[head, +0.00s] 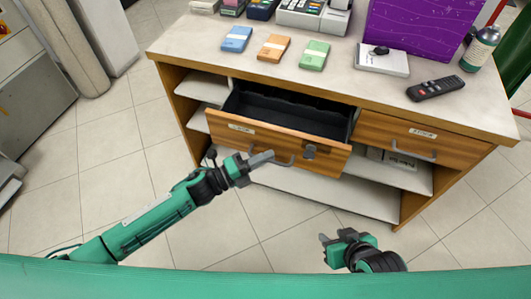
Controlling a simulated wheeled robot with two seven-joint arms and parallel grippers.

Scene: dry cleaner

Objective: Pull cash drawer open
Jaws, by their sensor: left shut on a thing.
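The cash drawer (245,131) is the left one of two wooden drawers under the counter. It stands pulled out, and its dark inside (285,112) shows and looks empty. A label and a grey lock-like block (310,151) are on its front. My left gripper (266,158) is at the drawer's handle (285,160), shut on its left part. My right gripper (336,243) is low at the front right, apart from the counter and holding nothing visible; its fingertips look spread.
The right drawer (390,137) is closed. The counter (195,48) holds blue, orange and green bundles, a cash register (312,14), a purple box (420,30), a white box, a remote (436,88) and a bottle (480,48). Open shelves are below. Tiled floor in front is clear.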

